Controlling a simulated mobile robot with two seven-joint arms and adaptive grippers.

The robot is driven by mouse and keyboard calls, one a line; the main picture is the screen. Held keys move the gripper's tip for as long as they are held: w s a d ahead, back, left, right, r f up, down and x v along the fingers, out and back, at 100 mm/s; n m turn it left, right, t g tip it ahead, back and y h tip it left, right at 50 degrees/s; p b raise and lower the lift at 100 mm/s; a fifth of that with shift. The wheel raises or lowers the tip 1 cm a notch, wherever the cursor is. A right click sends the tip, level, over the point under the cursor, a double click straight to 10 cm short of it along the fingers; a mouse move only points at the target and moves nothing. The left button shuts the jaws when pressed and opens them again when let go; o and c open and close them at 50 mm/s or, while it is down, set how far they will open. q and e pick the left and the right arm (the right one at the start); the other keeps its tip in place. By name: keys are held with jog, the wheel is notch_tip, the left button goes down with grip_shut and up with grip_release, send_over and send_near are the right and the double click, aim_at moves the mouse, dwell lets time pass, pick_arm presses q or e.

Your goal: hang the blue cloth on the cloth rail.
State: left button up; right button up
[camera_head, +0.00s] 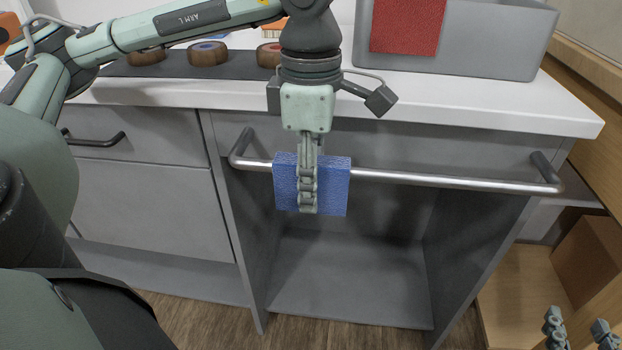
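The blue cloth (337,190) is at the silver cloth rail (440,179) on the front of the grey counter unit, left of the rail's middle. The cloth covers a short stretch of the rail, and its top edge shows a little above the bar. Whether it is folded over the bar or only in front is hidden. My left gripper (308,205) points down at the cloth, with one finger in front of it. The other finger is hidden, so its closure is unclear. My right gripper (580,332) is at the bottom right corner, fingers apart and empty, away from the cloth.
A grey bin (500,45) with a red cloth (407,25) over its front wall stands on the white counter (480,105). Several brown round pieces (208,54) are on a dark mat. Below the rail is an open compartment (350,280). Wooden shelving (525,290) stands at right.

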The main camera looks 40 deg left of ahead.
pick_arm(q)
jog(key=shift+o, duration=0.9)
notch_tip(320, 180, up, 12)
